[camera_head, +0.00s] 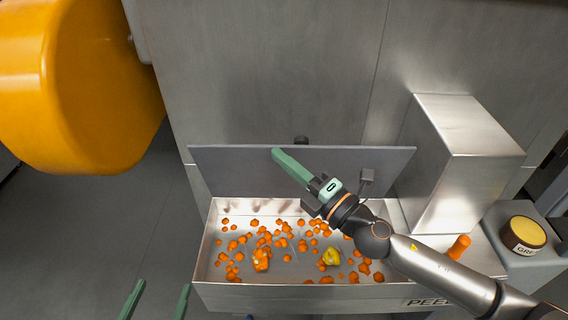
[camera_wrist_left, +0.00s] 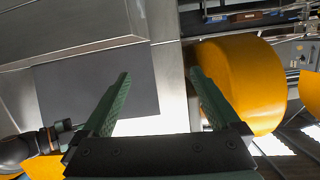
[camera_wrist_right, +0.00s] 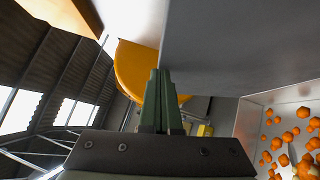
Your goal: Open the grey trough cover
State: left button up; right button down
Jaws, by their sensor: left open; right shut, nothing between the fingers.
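The grey trough cover (camera_head: 240,162) stands raised, nearly upright, along the back edge of the steel trough (camera_head: 213,235), which lies open. A small grey block (camera_head: 367,179) sits on its front face. In the right wrist view the cover (camera_wrist_right: 240,50) is a broad grey panel just right of the fingers. My right gripper (camera_head: 277,154) is shut and empty, reaching across the cover's front; I cannot tell if it touches. My left gripper (camera_head: 161,287) is open and empty, low and left of the trough. The left wrist view also shows the cover (camera_wrist_left: 95,88) beyond its fingers.
Orange pieces and a yellow piece (camera_head: 331,257) lie in the trough. A large orange drum (camera_head: 75,90) hangs at upper left. A steel box (camera_head: 465,150) and a labelled round container (camera_head: 525,234) stand at right. Floor left of the trough is clear.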

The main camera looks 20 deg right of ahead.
jog(key=w+p, duration=0.1)
jog(key=r+p, duration=0.1)
jog(key=p, duration=0.1)
jog(key=shift+w+d+m+h, duration=0.3)
jog(key=shift+w+m, duration=0.1)
pick_arm(q)
jog(key=s+f+n+g+y, duration=0.1)
jog(key=s+f+g, duration=0.4)
jog(key=f, duration=0.5)
jog(key=shift+s+d+f+g, duration=0.25)
jog(key=shift+s+g, duration=0.15)
jog(key=shift+s, duration=0.55)
jog(key=shift+s, duration=0.15)
pick_arm(e)
jog(key=shift+s+f, duration=0.1)
jog(key=shift+f, duration=0.05)
